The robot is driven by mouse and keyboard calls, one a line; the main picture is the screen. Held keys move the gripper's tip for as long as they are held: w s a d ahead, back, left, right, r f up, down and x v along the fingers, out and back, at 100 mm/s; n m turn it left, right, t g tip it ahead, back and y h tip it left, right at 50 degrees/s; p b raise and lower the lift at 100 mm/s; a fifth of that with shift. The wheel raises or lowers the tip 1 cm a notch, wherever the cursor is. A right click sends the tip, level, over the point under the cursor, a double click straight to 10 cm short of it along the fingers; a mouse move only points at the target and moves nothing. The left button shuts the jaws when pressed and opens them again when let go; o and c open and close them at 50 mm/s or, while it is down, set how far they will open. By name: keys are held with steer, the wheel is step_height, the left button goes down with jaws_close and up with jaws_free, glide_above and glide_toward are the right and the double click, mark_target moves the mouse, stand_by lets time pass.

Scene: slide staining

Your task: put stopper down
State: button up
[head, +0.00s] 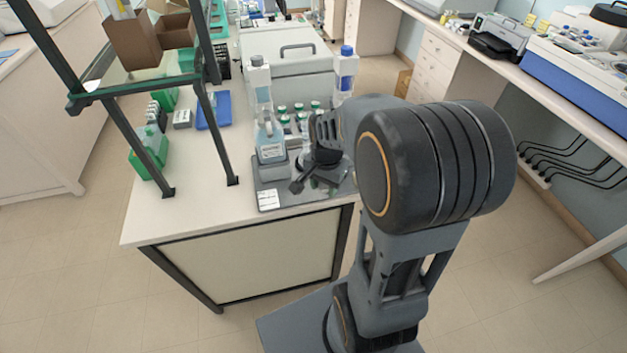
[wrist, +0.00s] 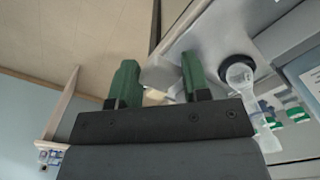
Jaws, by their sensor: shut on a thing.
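My gripper (head: 298,185) is low over the front of the bench, by a grey tray (head: 300,197). In the wrist view its two green fingers (wrist: 158,85) stand apart, with a small pale piece (wrist: 155,97) between them, mostly hidden behind the gripper body. I take this piece to be the stopper; its shape is hard to make out. In the head view I cannot make out the stopper. Whether it touches the tray is not clear. A clear glass piece with a round end (wrist: 240,75) stands to the right of the fingers in the wrist view.
Several green-capped bottles (head: 300,110) stand behind, with a blue-capped bottle (head: 347,68) to the right. A white box (head: 290,78) is at the back. The bench's front left (head: 185,215) is clear.

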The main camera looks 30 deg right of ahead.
steer(key=w+f, duration=0.2)
steer(key=w+d+f+p, duration=0.1)
steer(key=w+f, duration=0.1)
steer(key=w, duration=0.1)
steer(key=w+f, duration=0.3)
steer(key=shift+w+d+f+p, duration=0.1)
steer(key=shift+w+d+p, duration=0.15)
steer(key=shift+d+p, duration=0.15)
steer(key=f, duration=0.3)
steer(key=shift+w+f, duration=0.15)
steer(key=shift+w, duration=0.15)
steer(key=shift+f, duration=0.25)
steer(key=shift+f, duration=0.2)
steer(key=o, duration=0.6)
steer(key=shift+r, duration=0.15)
